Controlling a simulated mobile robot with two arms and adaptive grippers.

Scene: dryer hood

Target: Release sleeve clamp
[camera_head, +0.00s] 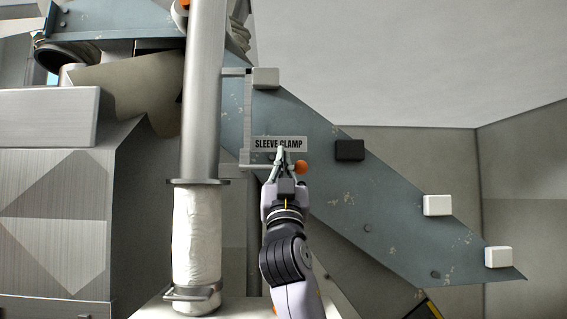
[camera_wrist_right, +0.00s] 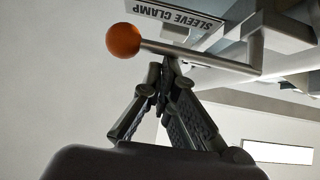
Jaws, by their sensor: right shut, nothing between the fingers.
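The "SLEEVE CLAMP" label (camera_head: 265,144) is on the blue-grey sloping panel. It appears upside down in the right wrist view (camera_wrist_right: 180,14). A thin metal lever rod ends in an orange ball knob (camera_head: 301,167), also in the right wrist view (camera_wrist_right: 123,40). My right gripper (camera_head: 281,151) is in front of the label beside the knob. In the wrist view its fingertips (camera_wrist_right: 166,66) are together, empty, right by the rod (camera_wrist_right: 200,58); I cannot tell whether they touch it. The fingertips hide part of the label in the head view. My left gripper is not in view.
A vertical metal pipe (camera_head: 203,90) with a white fabric sleeve (camera_head: 197,235) stands left of my right arm. A wire loop (camera_head: 191,294) is at the sleeve's bottom. White blocks (camera_head: 437,205) and a black block (camera_head: 349,150) sit on the panel. The right side is open.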

